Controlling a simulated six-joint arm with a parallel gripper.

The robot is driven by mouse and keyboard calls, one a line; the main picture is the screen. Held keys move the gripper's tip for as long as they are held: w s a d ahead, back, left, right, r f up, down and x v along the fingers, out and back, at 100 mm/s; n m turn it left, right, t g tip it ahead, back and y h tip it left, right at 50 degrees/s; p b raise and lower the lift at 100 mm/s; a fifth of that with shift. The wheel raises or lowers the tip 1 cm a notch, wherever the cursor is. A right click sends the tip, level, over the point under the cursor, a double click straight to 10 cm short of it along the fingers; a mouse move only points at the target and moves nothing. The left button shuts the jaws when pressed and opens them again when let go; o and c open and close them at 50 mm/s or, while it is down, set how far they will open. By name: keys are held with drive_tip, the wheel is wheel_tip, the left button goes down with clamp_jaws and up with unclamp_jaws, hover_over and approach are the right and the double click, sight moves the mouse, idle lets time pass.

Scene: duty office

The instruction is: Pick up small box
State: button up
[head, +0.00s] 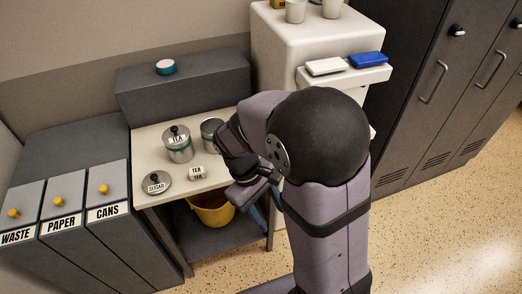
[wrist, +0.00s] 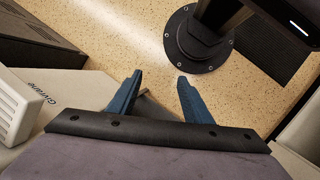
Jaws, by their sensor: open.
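A small white box (head: 197,173) with dark lettering, which seems to read TEA, lies on the front part of the pale tabletop (head: 150,143). It stands between the sugar tin and my arm. My gripper (head: 266,207) is in front of the table edge, to the right of the box and apart from it, partly hidden by my arm. In the wrist view its two blue fingers (wrist: 160,76) are spread with nothing between them, over the speckled floor. The box does not show in the wrist view.
A TEA canister (head: 178,145), a sugar tin (head: 156,183) and another metal container (head: 211,131) stand near the box. A yellow bucket (head: 211,212) is below the tabletop. Waste bins (head: 62,204) stand left; a white machine (head: 285,50) stands behind right.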

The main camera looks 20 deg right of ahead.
drive_tip(key=w+a+r+n+t+h, duration=0.1)
drive_tip(key=w+n+h, duration=0.2)
drive_tip(key=w, duration=0.3)
drive_tip(key=w+a+r+n+t+h+b, duration=0.1)
drive_tip(key=w+n+h, duration=0.2)
drive_tip(key=w+n, duration=0.2)
drive_tip(key=w+a+r+n+t+h+b, duration=0.1)
drive_tip(key=w+n+h, duration=0.2)
drive_tip(key=w+n, duration=0.2)
drive_tip(key=shift+w+a+r+h, duration=0.1)
drive_tip(key=shift+w+a+h, duration=0.1)
drive_tip(key=shift+w, duration=0.3)
drive_tip(key=shift+w+a+r+h, duration=0.1)
drive_tip(key=shift+w+h, duration=0.1)
drive_tip(key=shift+w, duration=0.25)
drive_tip(key=shift+w+a+r+n+t+h, duration=0.15)
drive_tip(key=shift+w+a+n+t+h, duration=0.15)
drive_tip(key=shift+w+t, duration=0.1)
drive_tip(key=shift+x, duration=3.75)
drive_tip(key=shift+s+a, duration=0.1)
drive_tip(key=c, duration=1.1)
